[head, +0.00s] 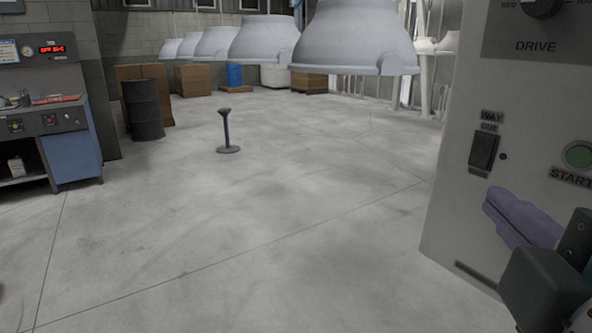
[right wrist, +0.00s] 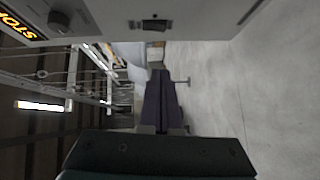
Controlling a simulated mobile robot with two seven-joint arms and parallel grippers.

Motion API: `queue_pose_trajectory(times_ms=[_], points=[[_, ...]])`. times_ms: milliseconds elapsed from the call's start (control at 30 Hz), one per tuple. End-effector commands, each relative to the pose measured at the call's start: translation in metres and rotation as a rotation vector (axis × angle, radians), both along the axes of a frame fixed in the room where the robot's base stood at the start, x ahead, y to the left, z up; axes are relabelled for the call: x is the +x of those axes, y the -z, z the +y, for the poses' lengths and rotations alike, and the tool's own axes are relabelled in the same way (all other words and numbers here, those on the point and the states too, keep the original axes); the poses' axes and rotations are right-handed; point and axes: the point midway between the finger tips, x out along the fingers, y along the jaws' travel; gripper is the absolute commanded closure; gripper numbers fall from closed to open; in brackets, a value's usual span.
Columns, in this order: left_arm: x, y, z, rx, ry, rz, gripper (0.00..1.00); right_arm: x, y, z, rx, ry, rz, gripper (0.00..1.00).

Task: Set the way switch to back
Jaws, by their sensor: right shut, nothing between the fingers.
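The way switch (head: 484,153) is a dark rocker on the grey control panel, under the labels "WAY" and "OUT". A small dark label sits just below it, too small to read. In the right wrist view, a dark switch (right wrist: 154,26) shows on the panel at the top. My right gripper (head: 489,203) has purple fingers, shut and empty. Its tips are just below the switch in the head view and appear apart from it. The fingers (right wrist: 158,76) also show in the right wrist view, pointing up the picture. My left gripper is not in view.
The panel also carries a green START button (head: 579,155) and a DRIVE knob (head: 545,6). Several grey hoods (head: 355,40) hang at the back. A small stand (head: 227,130) stands on open floor. A workbench (head: 45,110) and a dark drum (head: 143,108) are at left.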

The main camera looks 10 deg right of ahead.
Motion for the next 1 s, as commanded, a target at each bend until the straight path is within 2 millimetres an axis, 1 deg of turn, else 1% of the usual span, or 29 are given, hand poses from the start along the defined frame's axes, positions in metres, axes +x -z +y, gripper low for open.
queue_pose_trajectory(times_ms=[333, 467, 567, 900, 967, 1000], points=[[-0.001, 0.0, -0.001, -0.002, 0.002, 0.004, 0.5, 0.001, -0.001, 0.0, -0.003, -0.002, -0.001, 1.0], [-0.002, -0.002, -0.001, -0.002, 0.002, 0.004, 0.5, 0.008, -0.001, -0.003, -0.005, -0.002, -0.002, 1.0], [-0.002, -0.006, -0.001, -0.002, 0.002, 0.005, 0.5, 0.021, -0.001, -0.008, -0.007, -0.002, -0.004, 1.0], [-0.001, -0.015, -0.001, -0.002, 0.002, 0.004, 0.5, 0.088, 0.005, -0.036, -0.007, 0.0, -0.004, 1.0], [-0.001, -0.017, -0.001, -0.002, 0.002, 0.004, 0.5, 0.097, 0.006, -0.042, -0.005, 0.002, -0.002, 1.0], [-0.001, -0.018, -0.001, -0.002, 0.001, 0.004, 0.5, 0.098, 0.008, -0.049, -0.008, 0.0, 0.001, 1.0]])
